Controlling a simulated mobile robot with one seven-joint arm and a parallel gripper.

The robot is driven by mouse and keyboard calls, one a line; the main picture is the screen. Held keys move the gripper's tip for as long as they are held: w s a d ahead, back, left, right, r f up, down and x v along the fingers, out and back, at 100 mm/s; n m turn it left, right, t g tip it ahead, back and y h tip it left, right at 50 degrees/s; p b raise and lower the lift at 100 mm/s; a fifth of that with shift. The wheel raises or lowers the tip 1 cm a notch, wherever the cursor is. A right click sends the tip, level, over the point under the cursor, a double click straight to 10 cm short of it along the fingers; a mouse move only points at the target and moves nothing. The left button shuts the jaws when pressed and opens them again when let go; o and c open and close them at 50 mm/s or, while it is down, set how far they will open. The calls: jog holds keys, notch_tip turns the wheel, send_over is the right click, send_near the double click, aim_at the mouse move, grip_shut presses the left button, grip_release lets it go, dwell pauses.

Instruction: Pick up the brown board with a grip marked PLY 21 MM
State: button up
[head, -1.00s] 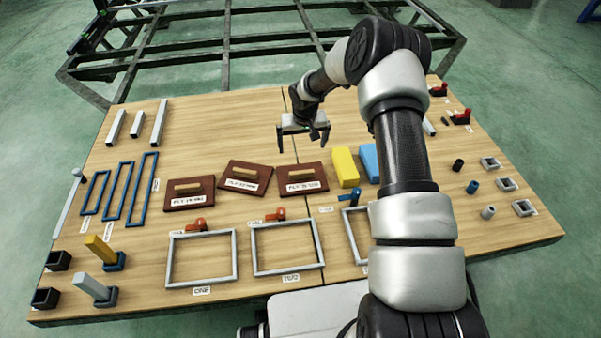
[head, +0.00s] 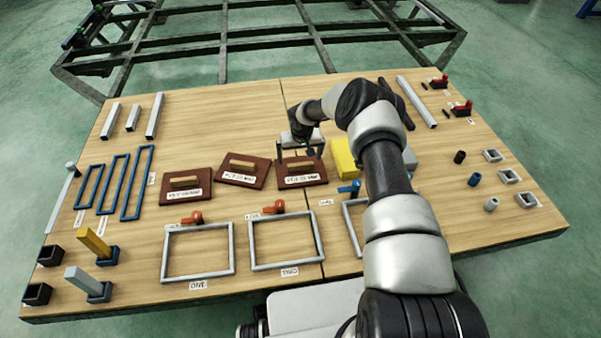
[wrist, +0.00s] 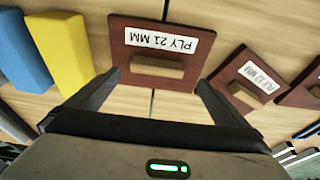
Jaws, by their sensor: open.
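The brown board marked PLY 21 MM (wrist: 135,38) lies flat on the table in the wrist view, its label upside down and readable. Its lighter wooden grip (wrist: 157,67) lies between my open fingers in that view. In the head view this board (head: 288,182) is the rightmost of three brown boards, its label too blurred to read. My gripper (head: 299,156) is open over it, pointing down. In the wrist view my gripper (wrist: 157,82) is empty; whether the fingers touch the board is unclear.
Two similar brown boards (head: 242,180) (head: 186,194) lie to the left. A yellow block (head: 344,160) stands close on the right, with a blue block (wrist: 20,50) beyond it. Grey frames (head: 285,215) and orange clamps lie nearer the front.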

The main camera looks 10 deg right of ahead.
aim_at(301, 164)
jog(key=x, duration=0.1)
jog(key=b+x, duration=0.1)
jog(key=x, duration=0.2)
jog(key=shift+s+d+f+b, duration=0.1)
jog(key=shift+d+f+b, duration=0.2)
jog(key=shift+f, duration=0.05)
jog(key=shift+c, duration=0.4)
jog(key=shift+r, duration=0.1)
jog(key=c, duration=1.8)
